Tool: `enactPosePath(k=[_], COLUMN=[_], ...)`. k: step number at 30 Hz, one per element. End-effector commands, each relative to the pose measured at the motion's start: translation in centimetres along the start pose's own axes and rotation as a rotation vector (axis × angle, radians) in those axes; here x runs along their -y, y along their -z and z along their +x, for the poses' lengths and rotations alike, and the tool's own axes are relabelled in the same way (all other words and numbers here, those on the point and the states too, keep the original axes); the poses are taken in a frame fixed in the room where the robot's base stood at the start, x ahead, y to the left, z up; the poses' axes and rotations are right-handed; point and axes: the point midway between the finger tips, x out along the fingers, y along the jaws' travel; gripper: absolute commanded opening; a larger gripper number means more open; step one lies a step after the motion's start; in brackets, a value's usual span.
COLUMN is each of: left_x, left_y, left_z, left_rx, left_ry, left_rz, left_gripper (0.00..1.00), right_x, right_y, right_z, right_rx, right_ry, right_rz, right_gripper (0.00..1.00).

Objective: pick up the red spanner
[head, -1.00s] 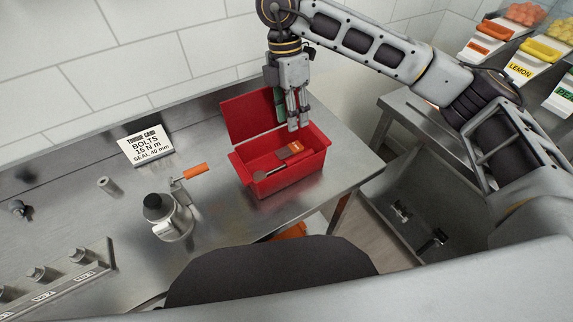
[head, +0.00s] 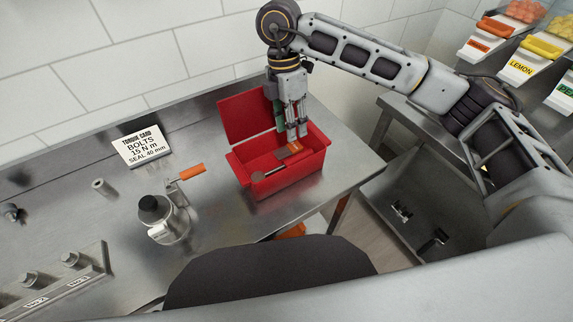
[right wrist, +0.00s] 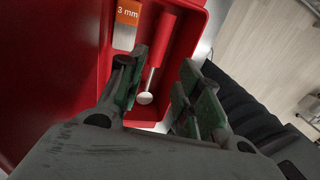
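A tool with a red handle (right wrist: 163,38), a thin metal shaft and a round pale end lies in the open red toolbox (head: 285,183). No spanner jaws show on it, so I cannot tell whether it is the red spanner. In the head view its round end (head: 259,177) shows near the box's left end. My right gripper (head: 292,138) is open and points down at the box's right part. In the right wrist view its fingers (right wrist: 163,62) are apart, with the tool seen between them. I cannot tell their height above it. My left gripper is not in view.
An orange-topped metal gauge marked 3 mm (right wrist: 126,22) lies beside the tool. The raised red lid (head: 248,118) stands behind the box. A metal canister with an orange handle (head: 168,220) and a torque card (head: 142,146) are to the left. The bench between is clear.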

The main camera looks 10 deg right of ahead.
Motion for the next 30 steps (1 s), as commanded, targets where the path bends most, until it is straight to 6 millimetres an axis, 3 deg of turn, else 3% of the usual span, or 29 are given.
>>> enactPosePath(k=[13, 30], left_x=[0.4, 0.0], left_y=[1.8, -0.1], left_z=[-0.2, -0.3], left_rx=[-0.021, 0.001], left_ry=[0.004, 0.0], left_rz=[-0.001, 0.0], left_gripper=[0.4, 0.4], right_x=[0.0, -0.1], right_y=[-0.1, 0.0], right_z=[5.4, 6.3], right_rx=[0.0, 0.0], right_ry=[0.002, 0.001], right_rz=[0.002, 0.001], right_gripper=[0.34, 0.34])
